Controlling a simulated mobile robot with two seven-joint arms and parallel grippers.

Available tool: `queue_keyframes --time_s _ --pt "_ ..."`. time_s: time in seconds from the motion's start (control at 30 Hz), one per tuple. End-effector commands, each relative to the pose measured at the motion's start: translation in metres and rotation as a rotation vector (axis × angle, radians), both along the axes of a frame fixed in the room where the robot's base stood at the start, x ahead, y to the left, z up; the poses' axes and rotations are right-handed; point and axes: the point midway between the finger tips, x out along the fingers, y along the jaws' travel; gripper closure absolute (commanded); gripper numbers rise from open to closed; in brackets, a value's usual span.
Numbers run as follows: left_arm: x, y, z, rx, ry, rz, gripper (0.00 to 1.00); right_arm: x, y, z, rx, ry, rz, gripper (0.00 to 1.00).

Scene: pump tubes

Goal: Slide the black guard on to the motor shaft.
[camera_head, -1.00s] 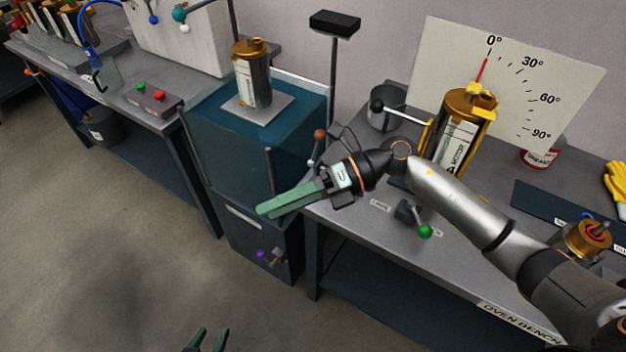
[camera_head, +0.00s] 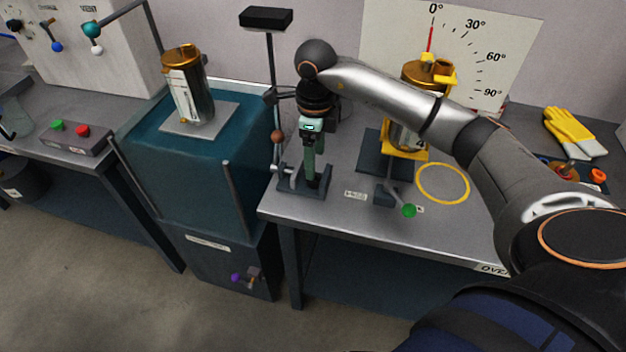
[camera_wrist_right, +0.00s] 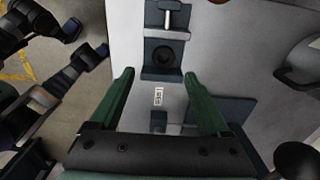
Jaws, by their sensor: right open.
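My right gripper (camera_head: 314,172) points down above a dark fixture (camera_head: 290,183) on the bench. Its green fingers are apart and nothing shows between them in the right wrist view (camera_wrist_right: 159,76). I cannot tell for sure which part is the black guard. A gold-topped metal cylinder (camera_head: 417,75) stands behind my right arm, in a yellow clamp. My left gripper is not in view.
A teal cabinet (camera_head: 190,165) at the left carries another gold-topped cylinder (camera_head: 187,90). A green-knobbed lever (camera_head: 409,210) and a yellow ring (camera_head: 443,183) are right of the fixture. A black box on a post (camera_head: 266,18) rises behind. Yellow gloves (camera_head: 575,133) lie at the right.

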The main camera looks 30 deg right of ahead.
Motion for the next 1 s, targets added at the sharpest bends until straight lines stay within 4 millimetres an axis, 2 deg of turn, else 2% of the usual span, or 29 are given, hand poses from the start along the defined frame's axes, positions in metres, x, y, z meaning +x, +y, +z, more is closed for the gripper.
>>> queue_keyframes --time_s 0.17,0.5,0.8,1.0 --pt "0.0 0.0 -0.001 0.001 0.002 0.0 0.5 0.0 0.0 -0.013 0.001 0.001 0.001 0.2" --pt "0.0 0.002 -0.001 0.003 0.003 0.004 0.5 0.001 -0.006 -0.058 0.002 0.001 0.001 0.2" --pt "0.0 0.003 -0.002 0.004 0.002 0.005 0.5 0.001 -0.006 -0.063 0.001 -0.002 0.002 0.2" --pt "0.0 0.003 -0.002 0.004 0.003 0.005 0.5 0.001 -0.006 -0.062 0.001 -0.002 0.002 0.42"
